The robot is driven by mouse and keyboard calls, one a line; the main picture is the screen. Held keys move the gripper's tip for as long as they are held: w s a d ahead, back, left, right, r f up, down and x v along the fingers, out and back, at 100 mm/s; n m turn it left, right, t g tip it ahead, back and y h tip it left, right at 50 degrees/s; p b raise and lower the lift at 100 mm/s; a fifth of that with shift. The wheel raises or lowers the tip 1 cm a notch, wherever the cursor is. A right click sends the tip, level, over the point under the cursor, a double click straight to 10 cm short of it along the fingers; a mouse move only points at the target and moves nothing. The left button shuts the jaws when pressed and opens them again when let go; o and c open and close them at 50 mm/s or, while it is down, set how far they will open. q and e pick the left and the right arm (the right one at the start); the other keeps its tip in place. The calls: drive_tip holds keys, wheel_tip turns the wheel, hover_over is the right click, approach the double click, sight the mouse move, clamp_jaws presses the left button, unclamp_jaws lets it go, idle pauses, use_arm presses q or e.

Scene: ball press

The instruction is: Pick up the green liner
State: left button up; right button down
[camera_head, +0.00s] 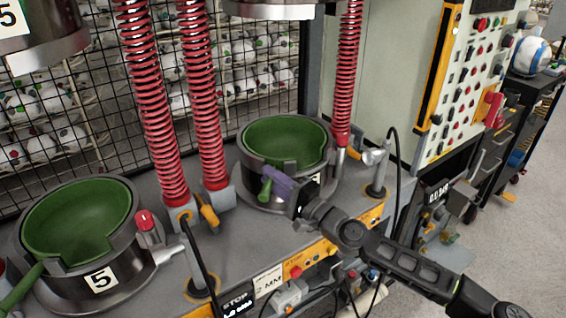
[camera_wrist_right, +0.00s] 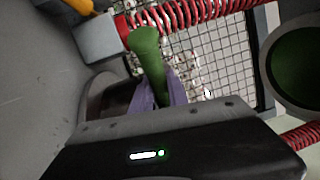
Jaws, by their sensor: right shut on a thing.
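A green bowl-shaped liner (camera_head: 285,142) sits in the dark round mold (camera_head: 245,157) at the centre, with its short green handle (camera_head: 265,190) sticking out through the front notch. My right gripper (camera_head: 281,186) has purple fingers and is shut on this handle. In the right wrist view the green handle (camera_wrist_right: 148,55) stands between the purple fingers, its flared end free. A second green liner (camera_head: 80,222) sits in the left mold labelled 5 (camera_head: 110,292), its handle pointing to the lower left. My left gripper is out of view.
Tall red springs (camera_head: 205,95) stand between and behind the molds, with a wire mesh fence (camera_head: 90,100) behind them. Press heads hang above. The grey table (camera_head: 200,250) has a control strip with buttons along its front edge. A button panel (camera_head: 465,90) stands right.

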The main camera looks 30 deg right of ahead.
drive_tip(key=shift+r, duration=0.1)
wheel_tip(320, 180, up, 18)
idle(0.9)
idle(0.6)
